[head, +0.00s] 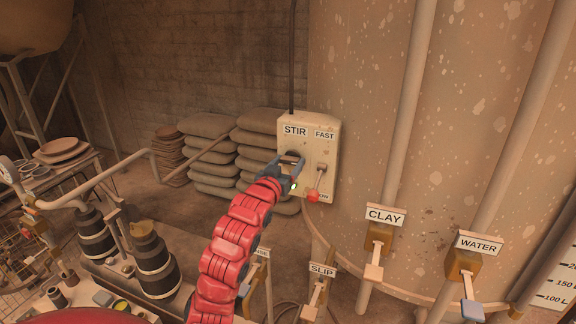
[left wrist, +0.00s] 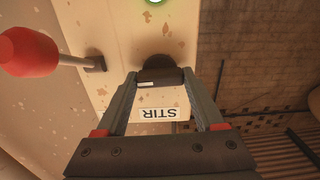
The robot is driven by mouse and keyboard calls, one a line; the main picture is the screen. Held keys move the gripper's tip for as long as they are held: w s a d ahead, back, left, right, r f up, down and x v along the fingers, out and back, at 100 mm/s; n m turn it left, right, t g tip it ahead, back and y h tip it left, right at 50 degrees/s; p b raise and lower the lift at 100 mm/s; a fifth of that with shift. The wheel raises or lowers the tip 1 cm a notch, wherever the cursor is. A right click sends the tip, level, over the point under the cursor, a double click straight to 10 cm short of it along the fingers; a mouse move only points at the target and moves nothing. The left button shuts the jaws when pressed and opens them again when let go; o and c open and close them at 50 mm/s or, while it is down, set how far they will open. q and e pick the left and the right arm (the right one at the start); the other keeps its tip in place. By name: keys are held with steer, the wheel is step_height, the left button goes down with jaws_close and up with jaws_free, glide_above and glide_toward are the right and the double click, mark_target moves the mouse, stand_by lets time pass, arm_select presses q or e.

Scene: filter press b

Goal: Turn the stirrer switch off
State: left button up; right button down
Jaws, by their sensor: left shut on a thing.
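The stirrer control box (head: 330,148) is a cream, chipped panel on the side of the big tank, with STIR and FAST labels and another label, partly hidden, low on its right. My left gripper (head: 291,160) is at the box, just below the STIR label. In the left wrist view its fingers (left wrist: 160,84) are closed on a dark round switch knob (left wrist: 158,73) that bears a short white mark. The gripper hides much of the knob in the head view. My right gripper is not in view.
A lever with a red ball (head: 312,195) sticks out of the box just right of my gripper; the ball also shows in the left wrist view (left wrist: 28,52). CLAY (head: 384,215), WATER (head: 479,243) and SLIP (head: 322,270) valves stand lower right. Stacked sacks (head: 213,155) lie behind.

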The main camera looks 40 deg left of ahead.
arm_select(q)
steer(key=shift+f+n+b, duration=0.2)
steer(key=shift+n+b, duration=0.3)
steer(key=shift+b, duration=0.2)
steer(key=n+b, duration=0.3)
steer(key=shift+b, duration=0.3)
steer(key=shift+n+b, duration=0.55)
steer(key=shift+n, duration=0.55)
steer(key=n+b, duration=0.1)
steer(key=n, duration=0.1)
steer(key=shift+r+n, duration=0.1)
steer(key=shift+n, duration=1.2)
steer(key=shift+r+n, duration=0.1)
steer(key=shift+n, duration=0.8)
steer(key=n+p, duration=0.2)
steer(key=n, duration=0.2)
steer(key=shift+n+p, duration=0.3)
steer(key=shift+p, duration=0.05)
